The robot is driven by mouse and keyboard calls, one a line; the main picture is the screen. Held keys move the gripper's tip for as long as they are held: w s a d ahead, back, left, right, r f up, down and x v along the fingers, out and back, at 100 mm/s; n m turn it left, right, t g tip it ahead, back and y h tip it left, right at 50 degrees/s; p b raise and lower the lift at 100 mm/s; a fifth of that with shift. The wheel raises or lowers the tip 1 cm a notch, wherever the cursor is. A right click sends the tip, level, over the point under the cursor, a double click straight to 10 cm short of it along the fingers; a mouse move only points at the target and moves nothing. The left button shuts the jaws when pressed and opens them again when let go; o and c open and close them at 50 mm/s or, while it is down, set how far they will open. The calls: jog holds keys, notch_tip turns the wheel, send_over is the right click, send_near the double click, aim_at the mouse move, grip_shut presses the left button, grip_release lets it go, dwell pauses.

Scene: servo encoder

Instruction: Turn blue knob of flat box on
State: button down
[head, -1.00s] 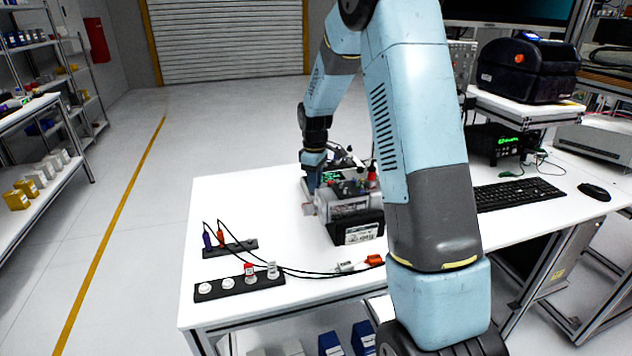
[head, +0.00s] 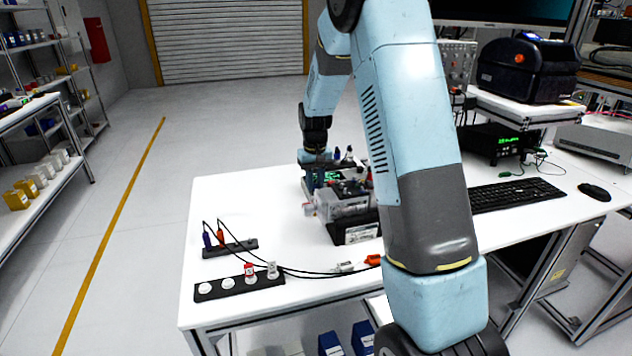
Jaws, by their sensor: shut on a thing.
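The flat box (head: 308,189) lies on the white table behind the clear-sided device, with a lit green display on its top. My gripper (head: 318,180) points down at the box's top, at its near-left part. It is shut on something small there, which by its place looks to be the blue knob. The knob itself is hidden by the fingers and too small to make out. Its turn position cannot be told.
A clear-sided device (head: 342,207) on a black base (head: 354,233) stands close in front of the box. Black cables run from a probe holder (head: 230,249) towards an orange-tipped connector (head: 373,260). A black strip (head: 240,287) holds several round pieces.

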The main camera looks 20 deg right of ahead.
aim_at(315, 184)
jog(key=shift+w+m, duration=0.1)
jog(key=shift+m, duration=0.5)
jog(key=shift+r, duration=0.1)
jog(key=c, duration=0.9)
grip_release()
notch_tip(315, 184, up, 14)
jog(key=shift+f, duration=0.25)
jog(key=shift+r, duration=0.1)
